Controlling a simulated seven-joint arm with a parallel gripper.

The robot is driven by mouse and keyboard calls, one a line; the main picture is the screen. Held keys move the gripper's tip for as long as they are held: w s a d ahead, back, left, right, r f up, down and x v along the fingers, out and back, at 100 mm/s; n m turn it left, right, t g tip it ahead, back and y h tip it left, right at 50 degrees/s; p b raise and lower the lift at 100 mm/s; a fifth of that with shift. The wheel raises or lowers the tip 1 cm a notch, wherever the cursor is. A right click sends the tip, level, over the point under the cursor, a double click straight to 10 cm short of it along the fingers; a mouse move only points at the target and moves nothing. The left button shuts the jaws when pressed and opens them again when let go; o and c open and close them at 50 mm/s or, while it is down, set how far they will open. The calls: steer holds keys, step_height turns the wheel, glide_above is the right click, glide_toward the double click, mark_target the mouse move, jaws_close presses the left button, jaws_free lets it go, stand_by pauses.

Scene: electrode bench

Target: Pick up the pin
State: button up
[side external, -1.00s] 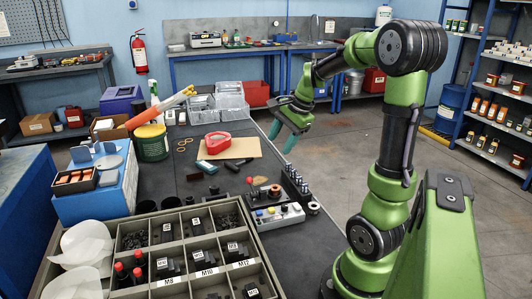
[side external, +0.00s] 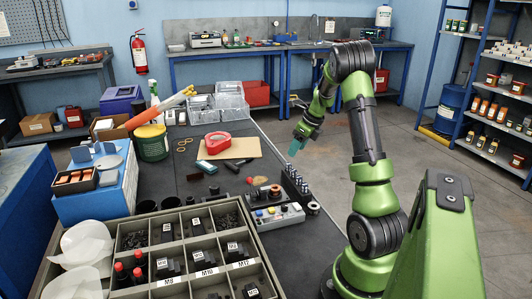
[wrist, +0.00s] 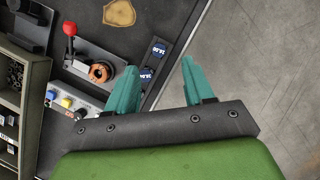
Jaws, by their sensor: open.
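My gripper (side external: 294,147) hangs above the right edge of the dark bench, its teal fingers pointing down. In the wrist view my gripper (wrist: 158,65) has its two teal fingers well apart with nothing between them. Several upright metal-tipped pins stand in a black rack (side external: 296,187) along the bench's right edge, below and apart from my gripper. I cannot tell which pin is meant. In the wrist view, blue-labelled dark pieces (wrist: 158,48) lie at the bench edge near the left finger; I cannot tell whether they are part of the rack.
A grey control box (side external: 277,217) with coloured buttons, a copper coil (wrist: 100,72) and a red-knobbed lever (wrist: 70,28) stand beside the rack. A compartment tray (side external: 258,265) is at the front.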

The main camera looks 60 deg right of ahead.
mark_target(289, 164)
steer(key=x, duration=0.7)
steer(key=shift+a+f, duration=0.1)
steer(key=shift+f, duration=0.3)
jaws_close()
